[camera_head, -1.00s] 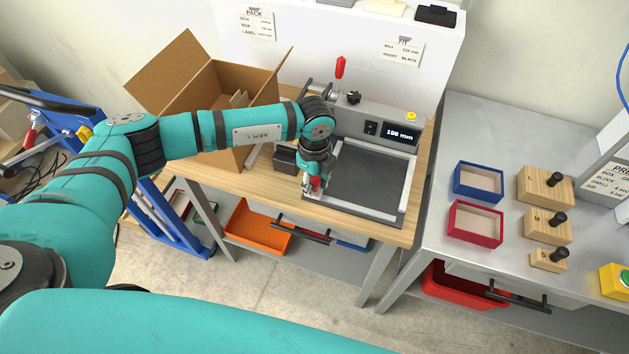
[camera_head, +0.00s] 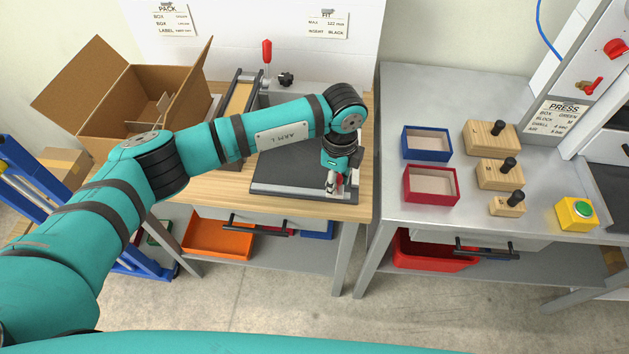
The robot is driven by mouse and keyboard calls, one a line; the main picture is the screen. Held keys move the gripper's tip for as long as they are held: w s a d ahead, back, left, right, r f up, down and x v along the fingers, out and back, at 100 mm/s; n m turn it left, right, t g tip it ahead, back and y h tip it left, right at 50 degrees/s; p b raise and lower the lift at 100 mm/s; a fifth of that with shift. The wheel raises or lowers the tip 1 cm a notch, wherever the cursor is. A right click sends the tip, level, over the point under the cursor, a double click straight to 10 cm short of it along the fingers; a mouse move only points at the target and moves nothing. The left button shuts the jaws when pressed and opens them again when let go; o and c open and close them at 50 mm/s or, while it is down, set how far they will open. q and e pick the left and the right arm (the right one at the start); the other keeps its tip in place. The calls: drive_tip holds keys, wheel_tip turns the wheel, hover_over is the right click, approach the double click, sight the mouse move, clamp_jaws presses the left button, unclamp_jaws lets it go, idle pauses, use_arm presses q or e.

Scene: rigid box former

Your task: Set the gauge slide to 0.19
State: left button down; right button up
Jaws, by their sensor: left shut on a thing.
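The gauge is a grey fixture with a dark flat plate (camera_head: 285,178) on the wooden bench. A red upright lever (camera_head: 267,52) and a black knob (camera_head: 286,79) stand at its back. My left gripper (camera_head: 334,188) points down at the right front part of the plate. It is shut on a small part with red on it, apparently the gauge slide's grip; the fingers mostly hide it. My left arm crosses in front of the gauge and hides its display, so no reading shows. My right gripper is not in view.
An open cardboard box (camera_head: 118,80) stands left of the gauge. On the grey table to the right are a blue tray (camera_head: 427,144), a red tray (camera_head: 431,185), several wooden blocks with black knobs (camera_head: 490,138) and a yellow button box (camera_head: 576,213).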

use_arm(q)
drive_tip(key=shift+d, duration=0.95)
drive_tip(key=c, duration=1.1)
unclamp_jaws()
drive_tip(key=shift+o, duration=0.2)
wheel_tip(320, 180, up, 12)
